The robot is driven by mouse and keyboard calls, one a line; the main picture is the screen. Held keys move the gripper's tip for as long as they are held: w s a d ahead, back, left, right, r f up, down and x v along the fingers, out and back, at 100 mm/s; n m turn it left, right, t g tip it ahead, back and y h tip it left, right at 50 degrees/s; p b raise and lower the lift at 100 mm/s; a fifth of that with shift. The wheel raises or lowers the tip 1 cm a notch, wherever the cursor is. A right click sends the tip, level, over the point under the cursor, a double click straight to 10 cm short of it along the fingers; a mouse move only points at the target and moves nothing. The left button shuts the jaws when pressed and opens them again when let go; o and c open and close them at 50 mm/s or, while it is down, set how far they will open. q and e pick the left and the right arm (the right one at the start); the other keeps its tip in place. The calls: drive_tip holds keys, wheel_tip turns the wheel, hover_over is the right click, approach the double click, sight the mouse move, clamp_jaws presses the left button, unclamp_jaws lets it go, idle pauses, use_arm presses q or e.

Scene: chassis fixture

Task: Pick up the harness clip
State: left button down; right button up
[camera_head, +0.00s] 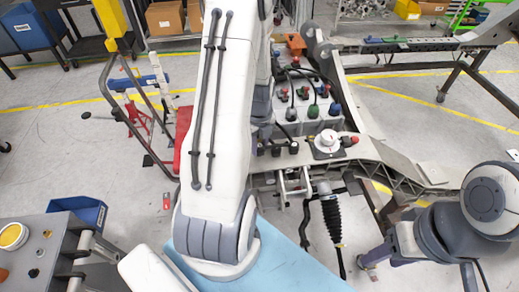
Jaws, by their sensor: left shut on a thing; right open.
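My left arm stands large and white across the middle of the view. The lower end of its wrist, with my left gripper (259,144), shows only in part at the arm's right edge, beside the fixture. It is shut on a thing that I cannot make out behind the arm. I cannot single out the harness clip for sure. My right gripper (368,264) is at the lower right, open and empty, low beside the fixture's right leg. The chassis fixture (364,128) carries several coloured connectors (312,111) and a white round knob (328,138).
A black ribbed damper (331,216) hangs at the fixture's front. A red stand (183,138) is left of my arm.

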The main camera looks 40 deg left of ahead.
use_arm(q)
drive_tip(key=r, duration=0.3)
drive_tip(key=shift+w+d+b, duration=0.15)
drive_tip(key=shift+d+b, duration=0.15)
drive_tip(key=shift+b, duration=0.05)
drive_tip(key=w+d+r+b, duration=0.1)
drive_tip(key=w+d+r, duration=0.3)
drive_tip(key=d, duration=0.6)
wheel_tip(320, 180, up, 2)
drive_tip(key=shift+d+r+b, duration=0.15)
drive_tip(key=shift+r+b, duration=0.1)
drive_tip(key=shift+b, duration=0.15)
